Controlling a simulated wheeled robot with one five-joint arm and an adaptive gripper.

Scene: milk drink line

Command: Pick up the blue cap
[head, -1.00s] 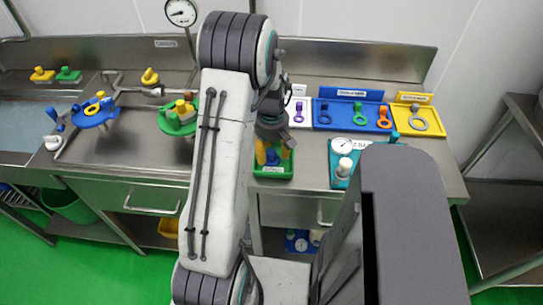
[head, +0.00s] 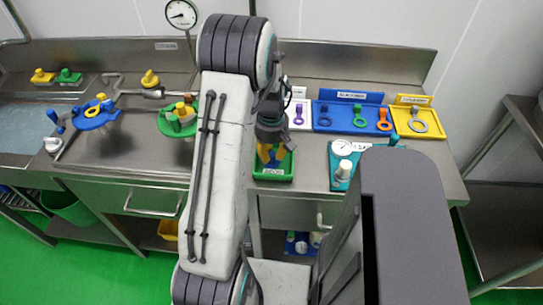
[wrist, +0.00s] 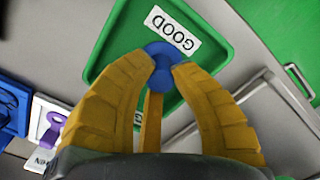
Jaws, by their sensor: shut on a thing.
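The blue cap (wrist: 161,68) shows in the wrist view as a round disc with a knob, between the two yellow fingertips of my gripper (wrist: 160,72). The fingers are shut on it. It is over the green tray (wrist: 105,62) with the GOOD label (wrist: 172,30); I cannot tell whether it touches the tray floor. In the head view my gripper (head: 271,158) reaches down into the same green tray (head: 274,176) at the counter's front edge. The fingers mostly hide the cap there.
A teal board with a gauge (head: 343,147) stands right of the tray. Behind are a white tray with a purple ring (head: 299,115), a blue tray with rings (head: 340,122) and a yellow tray (head: 427,132). Green and blue round fixtures (head: 90,119) are on the left.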

